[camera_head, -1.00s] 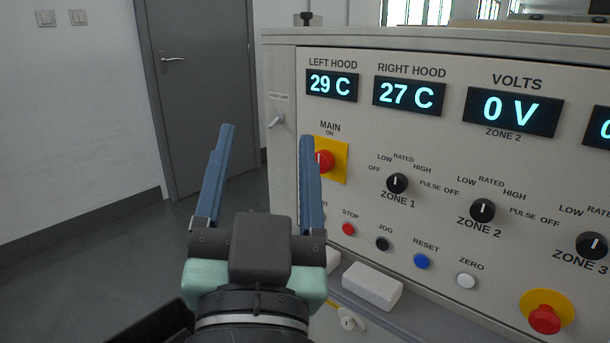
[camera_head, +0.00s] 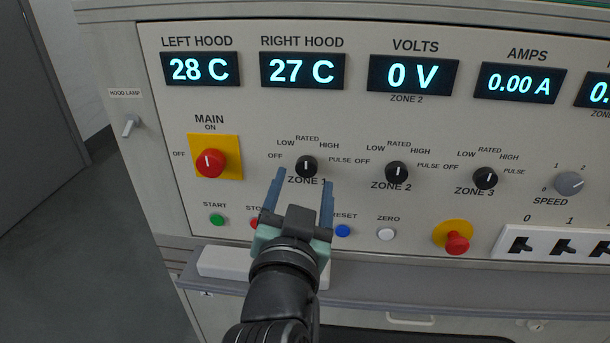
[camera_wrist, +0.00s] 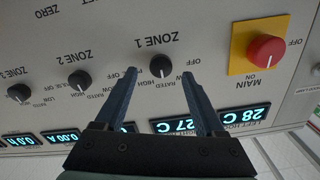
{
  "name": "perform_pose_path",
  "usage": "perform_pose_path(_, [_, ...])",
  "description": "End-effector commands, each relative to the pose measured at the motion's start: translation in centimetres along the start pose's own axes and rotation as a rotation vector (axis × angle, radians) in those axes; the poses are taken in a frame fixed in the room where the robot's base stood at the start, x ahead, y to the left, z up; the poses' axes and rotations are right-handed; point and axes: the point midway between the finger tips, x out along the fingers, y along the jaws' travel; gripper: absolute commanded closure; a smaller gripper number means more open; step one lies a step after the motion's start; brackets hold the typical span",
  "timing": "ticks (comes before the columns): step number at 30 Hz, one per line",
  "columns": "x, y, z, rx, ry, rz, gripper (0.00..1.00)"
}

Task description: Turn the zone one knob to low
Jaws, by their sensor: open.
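The zone one knob (camera_head: 306,166) is a round black knob on the upright panel, with its white mark pointing about straight up toward RATED. LOW is printed to its upper left. My gripper (camera_head: 304,174) is open and empty, its two blue fingers pointing at the panel, one on each side of this knob in the head view. The wrist view shows the panel upside down, with the zone one knob (camera_wrist: 160,66) between the open fingertips (camera_wrist: 159,73). I cannot tell how far the fingertips are from the panel.
The zone two knob (camera_head: 396,172) and zone three knob (camera_head: 485,178) sit to the right. The red main switch (camera_head: 210,163) on its yellow plate is to the left. A row of push buttons lies below, partly hidden by my gripper. A ledge (camera_head: 400,290) juts out underneath.

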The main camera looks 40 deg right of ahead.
Motion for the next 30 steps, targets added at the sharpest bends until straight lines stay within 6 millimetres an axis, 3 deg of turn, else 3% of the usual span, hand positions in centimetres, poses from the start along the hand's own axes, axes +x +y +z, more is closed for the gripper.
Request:
perform_pose_path(6, [2.6,0.0,0.0,0.000,0.001,0.000,0.29])
perform_pose_path(17, [3.2,0.0,0.0,-0.001,0.000,-0.001,0.29])
perform_pose_path(30, [3.2,-0.1,0.0,-0.001,0.000,-0.001,1.00])
